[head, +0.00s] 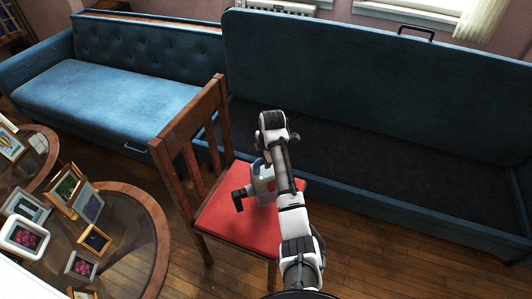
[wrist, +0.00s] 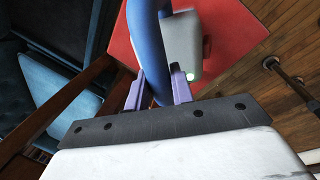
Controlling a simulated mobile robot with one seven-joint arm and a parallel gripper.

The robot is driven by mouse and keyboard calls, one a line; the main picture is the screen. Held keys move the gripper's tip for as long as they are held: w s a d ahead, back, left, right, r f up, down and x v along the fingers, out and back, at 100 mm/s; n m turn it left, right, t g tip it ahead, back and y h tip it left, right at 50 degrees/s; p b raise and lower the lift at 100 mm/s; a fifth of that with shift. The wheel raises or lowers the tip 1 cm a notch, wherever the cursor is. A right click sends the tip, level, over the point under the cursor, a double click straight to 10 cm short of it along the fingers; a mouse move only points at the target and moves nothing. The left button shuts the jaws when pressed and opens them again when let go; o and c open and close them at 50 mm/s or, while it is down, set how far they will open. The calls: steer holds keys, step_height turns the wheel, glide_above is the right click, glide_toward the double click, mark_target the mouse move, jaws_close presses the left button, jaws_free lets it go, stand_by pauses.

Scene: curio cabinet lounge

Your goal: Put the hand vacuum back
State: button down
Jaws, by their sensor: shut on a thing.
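The hand vacuum shows in the head view (head: 264,184) as a pale grey body with a dark nozzle, over the red seat of a wooden chair (head: 217,222). In the wrist view its grey body (wrist: 181,45) has a small green light, and its blue handle (wrist: 150,45) loops up between my fingers. My gripper (wrist: 158,90) is shut on this handle with its purple fingers. My arm hides much of the gripper in the head view. I cannot tell whether the vacuum touches the seat.
Behind the chair, a blue storage bench (head: 365,60) stands with its lid raised, showing a dark, apparently empty interior (head: 400,160). A closed blue sofa (head: 100,90) is at left. A round glass table (head: 130,240) with several picture frames stands front left. Wooden floor (head: 390,270) is clear at front right.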

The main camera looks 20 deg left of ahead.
mark_target(266, 178)
steer(key=shift+f, duration=1.85)
steer(key=c, duration=1.2)
jaws_free()
